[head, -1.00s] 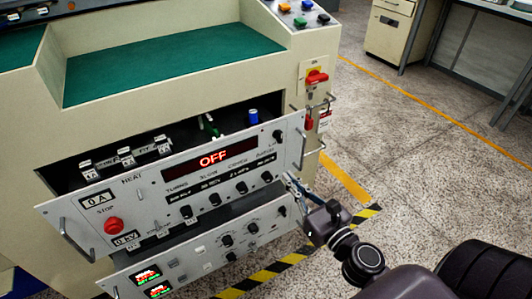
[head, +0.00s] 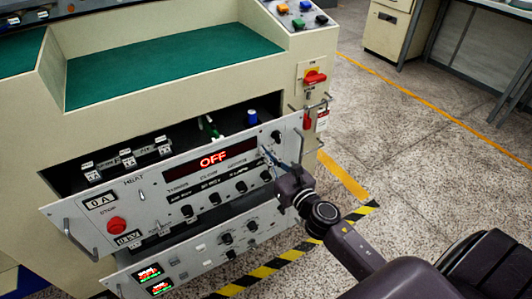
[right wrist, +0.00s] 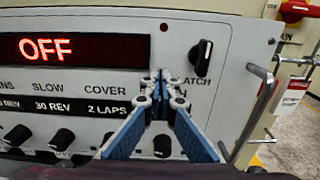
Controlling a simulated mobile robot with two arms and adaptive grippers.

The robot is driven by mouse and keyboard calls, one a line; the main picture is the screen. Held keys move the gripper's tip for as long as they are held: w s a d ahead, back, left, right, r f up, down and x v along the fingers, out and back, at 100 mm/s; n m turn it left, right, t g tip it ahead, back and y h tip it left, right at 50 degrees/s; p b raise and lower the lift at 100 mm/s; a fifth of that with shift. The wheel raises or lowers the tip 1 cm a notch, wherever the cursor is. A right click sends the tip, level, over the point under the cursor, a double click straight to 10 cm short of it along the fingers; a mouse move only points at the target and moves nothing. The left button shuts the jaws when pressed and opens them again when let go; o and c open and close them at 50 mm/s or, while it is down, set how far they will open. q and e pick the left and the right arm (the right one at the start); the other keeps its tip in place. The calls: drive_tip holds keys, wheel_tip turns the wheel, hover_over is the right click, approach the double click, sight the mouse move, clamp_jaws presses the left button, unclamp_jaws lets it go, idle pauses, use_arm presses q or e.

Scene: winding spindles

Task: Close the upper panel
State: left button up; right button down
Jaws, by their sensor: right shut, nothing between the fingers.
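The upper panel (head: 158,200) is a light grey plate with a red "OFF" display, several black knobs and a handle at each end. It stands out in front of the machine's opening, with a dark gap above and behind it. My right gripper (head: 267,153) is shut and empty at the panel's right part, between the display and the right handle. In the right wrist view its blue-sided fingers (right wrist: 158,78) point at the panel face, left of the latch knob (right wrist: 203,58). I cannot tell whether the tips touch the face. My left gripper is not in view.
A lower panel (head: 193,257) with small displays and knobs sits below. Small terminal parts and a blue cylinder (head: 252,117) show inside the opening. A red switch (head: 315,77) is on the machine's right front. Striped floor tape and open floor lie to the right.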

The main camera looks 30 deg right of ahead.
idle(0.3)
approach(243, 129)
drive_tip(key=w+r, duration=0.2)
drive_tip(key=shift+w+a, duration=0.1)
drive_tip(key=shift+w, duration=0.3)
drive_tip(key=w, duration=0.3)
drive_tip(key=w+b, duration=0.1)
drive_tip(key=w, duration=0.2)
drive_tip(key=shift+w+a+f, duration=0.15)
drive_tip(key=shift+w, duration=0.35)
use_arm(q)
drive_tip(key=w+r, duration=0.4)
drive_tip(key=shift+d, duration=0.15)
use_arm(e)
drive_tip(key=shift+r, duration=0.25)
